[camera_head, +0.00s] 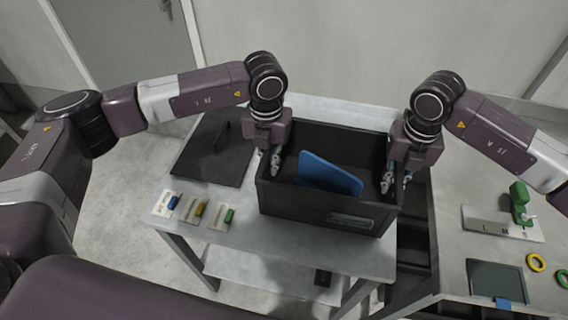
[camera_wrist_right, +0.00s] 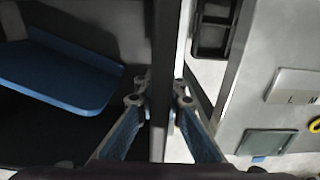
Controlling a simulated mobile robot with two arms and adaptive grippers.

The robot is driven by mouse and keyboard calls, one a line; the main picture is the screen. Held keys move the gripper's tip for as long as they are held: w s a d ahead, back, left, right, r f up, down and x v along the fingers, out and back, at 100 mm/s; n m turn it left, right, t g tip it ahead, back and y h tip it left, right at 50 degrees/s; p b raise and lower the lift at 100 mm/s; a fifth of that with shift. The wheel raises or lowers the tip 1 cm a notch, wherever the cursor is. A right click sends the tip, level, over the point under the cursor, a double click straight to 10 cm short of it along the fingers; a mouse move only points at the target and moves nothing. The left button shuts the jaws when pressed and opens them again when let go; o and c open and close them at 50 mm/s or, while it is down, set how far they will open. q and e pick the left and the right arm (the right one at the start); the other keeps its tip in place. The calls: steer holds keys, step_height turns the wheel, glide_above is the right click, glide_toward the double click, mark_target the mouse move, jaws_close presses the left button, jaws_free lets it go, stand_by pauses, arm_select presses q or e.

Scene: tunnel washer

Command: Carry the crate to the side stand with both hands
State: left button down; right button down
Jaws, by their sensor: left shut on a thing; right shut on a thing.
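The dark crate (camera_head: 285,197) is in the middle of the head view, over the light table, with a blue panel (camera_head: 328,174) leaning inside it. I cannot tell whether its bottom touches the table. My left gripper (camera_head: 275,172) is shut on the crate's left wall. My right gripper (camera_head: 396,184) is shut on its right wall. In the right wrist view the crate wall (camera_wrist_right: 165,60) runs between the fingers of my right gripper (camera_wrist_right: 160,102), and the blue panel (camera_wrist_right: 60,75) lies to the left. Which surface is the side stand I cannot tell for sure.
The light table (camera_head: 260,240) carries a dark flat board (camera_head: 205,150) with a handle and several small cards with coloured pieces (camera_head: 192,209). At right, a grey surface (camera_head: 450,240) holds a green object (camera_head: 519,200), a dark green plate (camera_head: 497,280) and rings (camera_head: 536,262).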

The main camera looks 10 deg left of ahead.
mark_target(400, 169)
arm_select(q)
steer(key=shift+a+f, duration=0.15)
steer(key=shift+f, duration=0.25)
arm_select(e)
steer(key=shift+d+f, duration=0.1)
steer(key=shift+f, duration=0.25)
arm_select(q)
steer(key=c, duration=2.1)
jaws_free()
steer(key=shift+r, duration=0.1)
arm_select(e)
steer(key=c, duration=2)
jaws_free()
steer(key=shift+c, duration=0.2)
arm_select(q)
step_height(400, 169, up, 11)
steer(key=shift+r, duration=0.45)
arm_select(e)
steer(key=shift+r, duration=0.2)
step_height(400, 169, up, 12)
steer(key=shift+f, duration=0.15)
